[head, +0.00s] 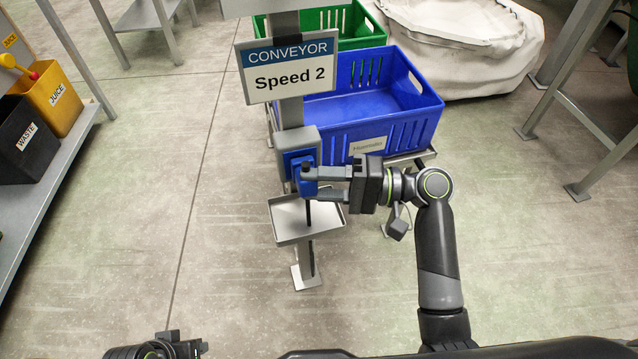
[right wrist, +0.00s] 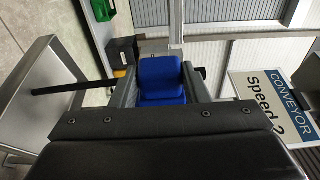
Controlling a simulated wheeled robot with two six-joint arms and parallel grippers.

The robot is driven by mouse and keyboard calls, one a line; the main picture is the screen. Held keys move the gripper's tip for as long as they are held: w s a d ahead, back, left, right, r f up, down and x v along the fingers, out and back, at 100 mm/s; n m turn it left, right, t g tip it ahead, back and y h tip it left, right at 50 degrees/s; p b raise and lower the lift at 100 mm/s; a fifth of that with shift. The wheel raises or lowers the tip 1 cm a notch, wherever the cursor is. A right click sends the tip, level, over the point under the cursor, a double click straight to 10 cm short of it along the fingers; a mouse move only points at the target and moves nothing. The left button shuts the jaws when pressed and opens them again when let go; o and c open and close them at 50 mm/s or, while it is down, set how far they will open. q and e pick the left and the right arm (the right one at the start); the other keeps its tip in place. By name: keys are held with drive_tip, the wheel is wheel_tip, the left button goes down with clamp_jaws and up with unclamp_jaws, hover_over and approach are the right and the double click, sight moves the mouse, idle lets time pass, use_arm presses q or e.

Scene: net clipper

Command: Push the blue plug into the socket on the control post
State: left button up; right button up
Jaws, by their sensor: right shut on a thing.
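The control post (head: 290,112) stands in the middle of the head view, with a grey box on it that bears a blue socket (head: 293,156). The blue plug (head: 308,175) is right in front of the socket, with a dark cable hanging down from it. Whether it touches or sits in the socket cannot be told. My right gripper (head: 312,184) is shut on the plug, reaching in from the right. In the right wrist view the plug (right wrist: 162,78) is between the two fingers. My left gripper (head: 182,346) shows only partly at the bottom edge, its jaws unclear.
A metal tray (head: 282,237) is on the post below the plug. A "CONVEYOR Speed 2" sign (head: 288,68) is above. A blue crate (head: 375,110) and a green crate (head: 355,42) stand behind. Yellow (head: 58,92) and black (head: 22,140) bins are on a left shelf.

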drive_tip(key=shift+w, duration=0.15)
drive_tip(key=o, duration=1.1)
use_arm(q)
drive_tip(key=shift+f, duration=0.1)
drive_tip(key=shift+s+a+f+g, duration=0.15)
drive_tip(key=shift+s+f, duration=0.05)
drive_tip(key=shift+f, duration=0.45)
drive_tip(key=shift+s+a+f+g, duration=0.1)
drive_tip(key=shift+s+f+g, duration=0.05)
drive_tip(key=shift+f, duration=0.45)
use_arm(e)
drive_tip(key=d, duration=0.5)
drive_tip(key=s+d, duration=0.1)
drive_tip(key=d, duration=1.1)
drive_tip(key=shift+s+d, duration=0.1)
drive_tip(key=shift+s, duration=0.1)
use_arm(q)
drive_tip(key=shift+r, duration=0.1)
